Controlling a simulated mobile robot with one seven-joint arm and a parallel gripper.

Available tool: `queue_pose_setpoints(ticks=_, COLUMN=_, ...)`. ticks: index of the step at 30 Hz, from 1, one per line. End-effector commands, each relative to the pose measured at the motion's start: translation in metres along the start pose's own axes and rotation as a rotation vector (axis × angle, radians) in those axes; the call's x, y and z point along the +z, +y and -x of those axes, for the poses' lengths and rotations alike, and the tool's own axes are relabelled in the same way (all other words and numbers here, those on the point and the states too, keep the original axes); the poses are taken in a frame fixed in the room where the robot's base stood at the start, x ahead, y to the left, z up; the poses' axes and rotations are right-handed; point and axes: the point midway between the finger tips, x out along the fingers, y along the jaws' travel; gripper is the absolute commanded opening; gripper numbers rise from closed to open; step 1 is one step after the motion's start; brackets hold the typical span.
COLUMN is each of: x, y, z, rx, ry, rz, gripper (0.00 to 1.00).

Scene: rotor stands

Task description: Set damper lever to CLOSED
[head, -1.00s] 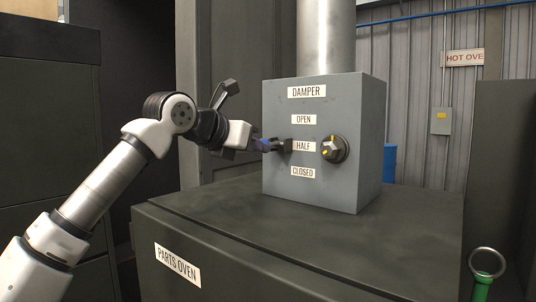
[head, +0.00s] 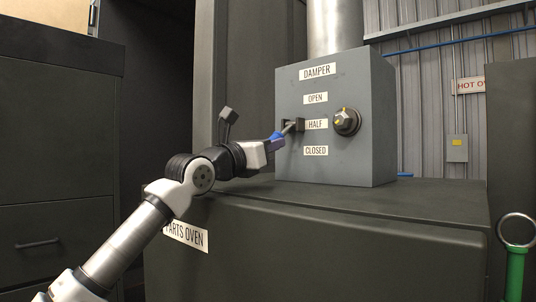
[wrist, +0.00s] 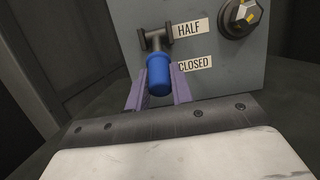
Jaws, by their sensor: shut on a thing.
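The damper box (head: 335,165) is grey, with OPEN, HALF and CLOSED labels down its front. The damper lever (head: 292,126) sticks out left of the HALF label (head: 315,124), its outer end a little lower than its root. In the wrist view its blue grip (wrist: 158,76) hangs toward me, left of the CLOSED label (wrist: 195,63). My gripper (head: 277,139) is shut on the blue grip; its purple fingers (wrist: 158,90) stand on both sides of it. The fingers partly hide the grip in the head view.
The box stands on the dark parts oven (head: 330,230), with a pipe (head: 335,28) above. A dark knob with yellow marks (head: 346,121) sits right of the lever. A green handle with a ring (head: 516,265) is at the right edge. Dark drawers (head: 50,160) stand at left.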

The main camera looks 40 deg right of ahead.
Motion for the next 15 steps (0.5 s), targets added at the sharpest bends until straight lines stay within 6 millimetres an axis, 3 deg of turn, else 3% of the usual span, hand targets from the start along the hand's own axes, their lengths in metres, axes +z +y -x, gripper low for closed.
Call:
queue_pose_setpoints(ticks=14, x=-0.0014, y=0.0004, z=-0.0005, rx=0.001, ry=-0.016, rz=0.001, gripper=0.0)
queue_pose_setpoints(ticks=15, x=-0.0015, y=0.0004, z=-0.0005, rx=0.001, ry=-0.015, rz=0.001, gripper=0.24)
